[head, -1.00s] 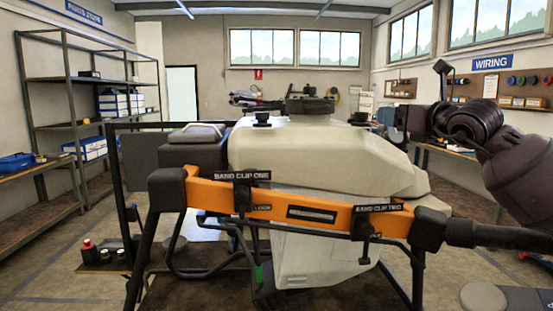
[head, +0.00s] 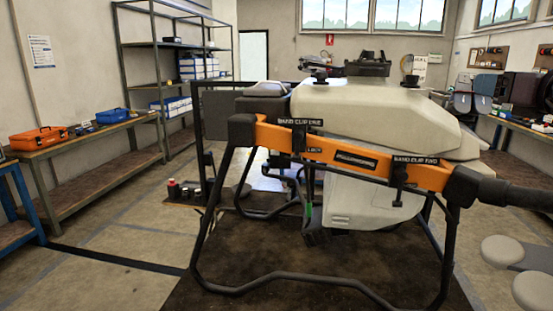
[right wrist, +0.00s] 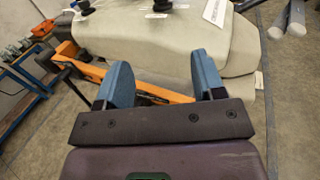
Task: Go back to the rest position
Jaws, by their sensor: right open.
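The spray drone, with its cream tank (head: 375,115) and orange band (head: 350,155), stands on a dark platform in the middle of the head view. Labels reading band clip one (head: 300,122) and band clip two (head: 415,160) sit on the band. The cream tank (right wrist: 150,38) and orange band (right wrist: 155,93) lie past the fingers. My left gripper is out of sight.
A bench at the left holds an orange toolbox (head: 38,137) and a blue bin (head: 112,116). Shelves (head: 165,45) with boxes stand behind. A small stand beside the drone carries bottles (head: 185,190). The floor (head: 110,225) at left front is clear.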

